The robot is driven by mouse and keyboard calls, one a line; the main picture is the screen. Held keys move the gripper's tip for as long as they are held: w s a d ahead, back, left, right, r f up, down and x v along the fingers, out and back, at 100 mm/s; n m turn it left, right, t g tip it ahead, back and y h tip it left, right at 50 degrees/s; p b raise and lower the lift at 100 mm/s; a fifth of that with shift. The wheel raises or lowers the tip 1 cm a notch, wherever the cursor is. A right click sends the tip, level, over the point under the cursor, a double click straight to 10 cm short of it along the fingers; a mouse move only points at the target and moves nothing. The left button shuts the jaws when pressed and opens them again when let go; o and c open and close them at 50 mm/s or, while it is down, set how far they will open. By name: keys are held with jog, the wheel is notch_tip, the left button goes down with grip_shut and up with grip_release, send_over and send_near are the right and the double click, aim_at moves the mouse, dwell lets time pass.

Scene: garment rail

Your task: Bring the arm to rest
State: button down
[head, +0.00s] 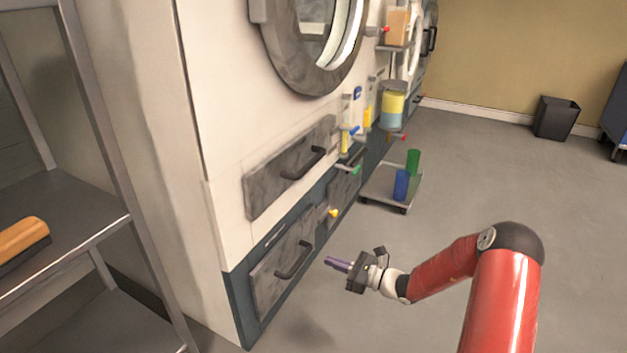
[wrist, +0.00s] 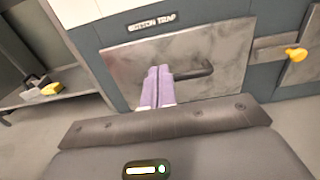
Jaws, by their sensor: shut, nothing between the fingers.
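My red arm (head: 500,300) reaches in from the lower right of the head view. My gripper (head: 338,264) is at its end, low over the floor, with purple fingers pointing left toward the machine. The fingers also show in the wrist view (wrist: 158,87), pressed together with nothing between them. They point at a grey panel marked "BUTTON TRAP" or similar, with a dark handle (head: 294,261). In the wrist view the handle (wrist: 195,72) appears just right of and behind the fingertips. In the head view a gap separates the fingers from it.
The large white machine (head: 225,120) has a round door (head: 310,40) and several drawers and valves. A low cart (head: 391,188) with blue and green cylinders stands beside it. A metal shelf (head: 75,225) is at left. A dark bin (head: 555,118) stands far right. The floor between is clear.

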jog(key=s+a+r+n+g+h+p, duration=0.2)
jog(key=s+r+n+g+h, duration=0.15)
jog(key=s+r+n, duration=0.4)
jog(key=s+a+r+n+g+h+p, duration=0.2)
jog(key=s+r+n+g, duration=0.4)
jog(key=r, duration=0.3)
jog(key=s+d+r+n+t+h+p, duration=0.2)
jog(key=s+d+r+n+h, duration=0.3)
jog(key=s+r, duration=0.4)
jog(key=s+d+r+n+t+h+p, duration=0.3)
jog(key=s+r, duration=0.6)
jog(key=s, duration=0.3)
jog(key=d+n+t+h, duration=0.1)
jog(key=d+n+h, duration=0.1)
jog(key=d, duration=0.1)
jog(key=shift+s+p, duration=0.3)
jog(key=shift+w+f, duration=0.1)
